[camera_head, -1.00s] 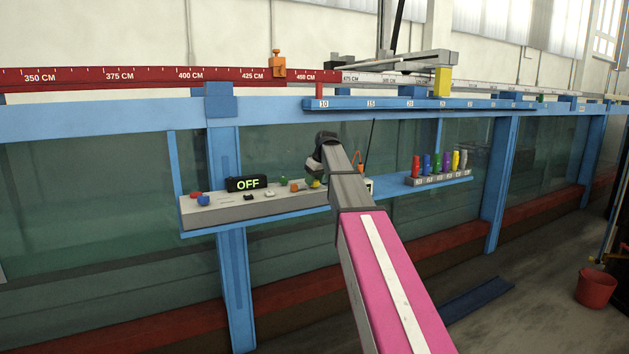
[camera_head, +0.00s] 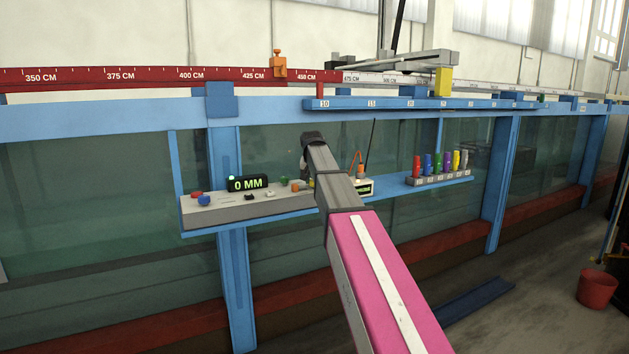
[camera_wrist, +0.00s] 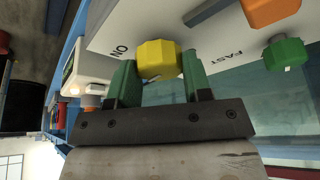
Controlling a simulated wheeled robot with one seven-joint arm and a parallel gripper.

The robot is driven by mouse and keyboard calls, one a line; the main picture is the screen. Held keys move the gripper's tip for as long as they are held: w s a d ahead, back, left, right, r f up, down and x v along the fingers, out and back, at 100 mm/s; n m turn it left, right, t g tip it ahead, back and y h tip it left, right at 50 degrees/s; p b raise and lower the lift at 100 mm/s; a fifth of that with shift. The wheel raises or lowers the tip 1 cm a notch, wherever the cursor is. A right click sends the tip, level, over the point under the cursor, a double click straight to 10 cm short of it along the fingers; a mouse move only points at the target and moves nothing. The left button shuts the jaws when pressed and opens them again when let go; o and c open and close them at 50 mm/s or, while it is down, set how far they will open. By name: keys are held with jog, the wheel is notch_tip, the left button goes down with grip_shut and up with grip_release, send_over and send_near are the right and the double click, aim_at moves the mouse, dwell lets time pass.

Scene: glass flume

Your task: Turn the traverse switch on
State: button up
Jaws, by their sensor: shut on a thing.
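In the wrist view, my gripper (camera_wrist: 158,66) is shut on a yellow faceted knob (camera_wrist: 158,58), with a green finger on each side of it. The knob sits on a pale panel, with the word ON printed beside it. In the head view the knob (camera_head: 312,183) shows only as a sliver, and my arm hides the gripper. A black display (camera_head: 248,184) on the grey console (camera_head: 232,212) reads 0 MM in green.
An orange knob (camera_wrist: 270,10) and a green knob (camera_wrist: 285,53) labelled FAST are close by. A box with a small screen (camera_head: 365,188) and an antenna stands right of my arm. Several coloured pegs (camera_head: 437,165) stand in a rack farther right.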

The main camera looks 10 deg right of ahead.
jog(key=shift+m+h, duration=0.3)
jog(key=shift+m, duration=0.5)
jog(key=o, duration=0.9)
jog(key=shift+o, duration=0.2)
jog(key=shift+r, duration=0.1)
jog(key=v, duration=1)
jog(key=shift+a+r, duration=0.15)
jog(key=shift+r, duration=0.2)
